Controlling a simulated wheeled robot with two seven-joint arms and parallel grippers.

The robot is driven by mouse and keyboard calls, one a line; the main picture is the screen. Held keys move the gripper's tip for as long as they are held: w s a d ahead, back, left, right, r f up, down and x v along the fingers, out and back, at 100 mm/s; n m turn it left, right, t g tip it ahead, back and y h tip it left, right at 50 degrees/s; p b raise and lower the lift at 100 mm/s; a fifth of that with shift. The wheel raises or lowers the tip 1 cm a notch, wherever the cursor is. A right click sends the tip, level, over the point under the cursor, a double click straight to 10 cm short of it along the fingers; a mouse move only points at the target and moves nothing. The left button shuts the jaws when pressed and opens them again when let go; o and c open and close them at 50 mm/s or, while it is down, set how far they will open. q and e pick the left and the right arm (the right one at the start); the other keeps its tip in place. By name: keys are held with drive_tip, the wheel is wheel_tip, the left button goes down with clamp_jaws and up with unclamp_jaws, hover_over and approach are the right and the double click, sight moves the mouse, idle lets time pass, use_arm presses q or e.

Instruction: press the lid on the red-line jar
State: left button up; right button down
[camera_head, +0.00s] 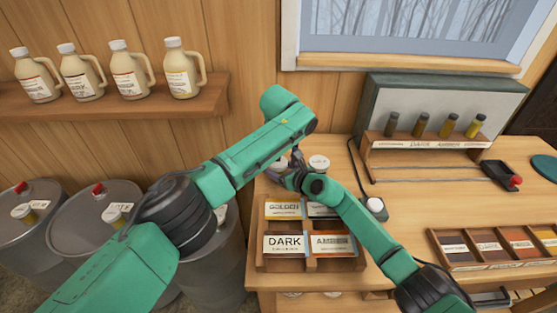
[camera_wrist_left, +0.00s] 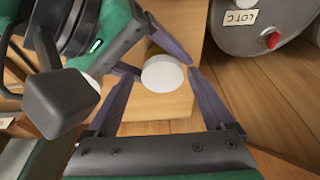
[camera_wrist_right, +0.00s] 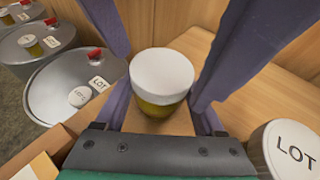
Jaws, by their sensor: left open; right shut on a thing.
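A small jar (camera_wrist_right: 158,108) with a white lid (camera_wrist_right: 163,72) and amber contents stands upright on the wooden table, between the fingers of my right gripper (camera_head: 291,178). The right gripper is shut on it. The lid also shows in the left wrist view (camera_wrist_left: 162,74), with an amber strip of jar beside it. My left gripper (camera_head: 279,158) is open, with its fingers around the lid area; I cannot tell whether it touches. No red line is visible on the jar. The lid's seating is unclear.
A second white lid marked LOT (camera_wrist_right: 291,150) stands close to the right. A crate (camera_head: 312,264) with Golden, Dark and Amber labels is in front. Grey drums (camera_head: 90,218) stand left. A sample rack (camera_head: 425,142) is at the back. A labelled tray (camera_head: 492,264) is at right.

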use_arm(q)
drive_tip(key=shift+v, duration=0.8)
use_arm(e)
drive_tip(key=shift+f, duration=0.15)
use_arm(q)
drive_tip(key=shift+a+r, duration=0.1)
drive_tip(key=shift+r, duration=0.05)
use_arm(e)
drive_tip(key=shift+s, duration=0.15)
use_arm(q)
drive_tip(key=shift+w, duration=0.1)
drive_tip(key=c, duration=1.1)
use_arm(e)
drive_tip(key=shift+d+f, duration=0.1)
use_arm(q)
drive_tip(key=shift+o, duration=0.2)
drive_tip(key=shift+x, duration=1.3)
